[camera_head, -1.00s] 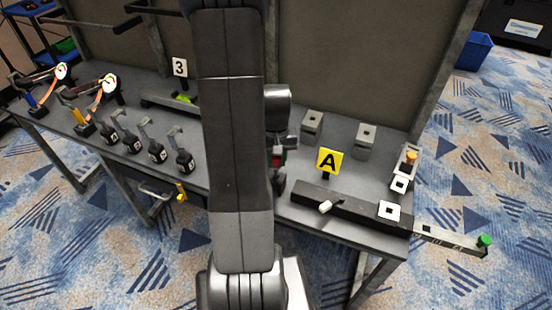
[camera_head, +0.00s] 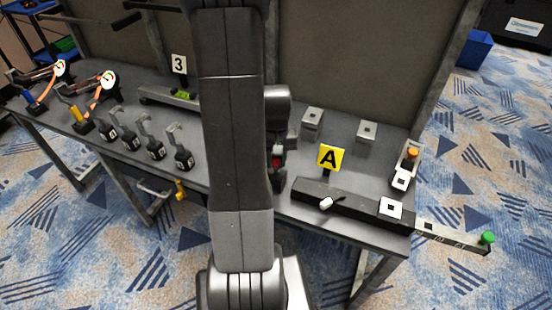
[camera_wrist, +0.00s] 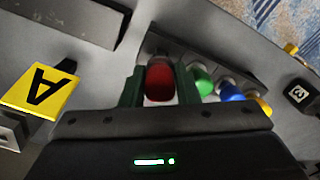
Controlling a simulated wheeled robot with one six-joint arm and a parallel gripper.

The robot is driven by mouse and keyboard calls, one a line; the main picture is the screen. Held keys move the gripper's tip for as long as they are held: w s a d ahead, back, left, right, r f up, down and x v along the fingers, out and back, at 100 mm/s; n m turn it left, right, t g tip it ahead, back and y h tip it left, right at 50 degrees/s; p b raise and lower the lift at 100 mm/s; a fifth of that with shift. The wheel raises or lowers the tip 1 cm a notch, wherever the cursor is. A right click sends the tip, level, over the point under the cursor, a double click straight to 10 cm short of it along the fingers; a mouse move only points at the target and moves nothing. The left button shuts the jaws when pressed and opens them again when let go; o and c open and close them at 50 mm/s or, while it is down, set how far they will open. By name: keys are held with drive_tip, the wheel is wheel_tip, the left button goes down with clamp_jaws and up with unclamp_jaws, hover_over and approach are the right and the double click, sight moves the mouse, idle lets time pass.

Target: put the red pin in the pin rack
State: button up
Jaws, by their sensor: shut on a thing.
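The red pin (camera_wrist: 160,82) is between the two fingers of my gripper (camera_wrist: 160,88) in the wrist view, and the gripper is shut on it. In the head view the red pin (camera_head: 277,162) shows as a small red patch beside my arm, and most of my gripper (camera_head: 278,172) is hidden by the arm. In the wrist view a row of green (camera_wrist: 203,82), blue (camera_wrist: 230,92) and yellow (camera_wrist: 259,103) pins stands just right of the red one, on a grey strip that looks like the pin rack (camera_wrist: 180,48). I cannot tell whether the red pin is seated in it.
A yellow sign A (camera_head: 330,157) stands right of my gripper on the grey bench (camera_head: 350,185). A dark slide bar (camera_head: 350,205) with a white knob lies in front of it. Two grey blocks (camera_head: 312,118) stand behind. Several numbered lever devices (camera_head: 155,150) line the left.

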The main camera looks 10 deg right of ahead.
sight(276, 166)
drive_tip(key=shift+f+b, duration=0.55)
drive_tip(key=shift+f, duration=0.2)
drive_tip(key=shift+f, duration=0.25)
drive_tip(key=shift+f+b, duration=0.4)
drive_tip(key=shift+b, duration=0.2)
drive_tip(key=shift+f, duration=0.2)
drive_tip(key=o, duration=1.6)
drive_tip(key=shift+c, duration=0.2)
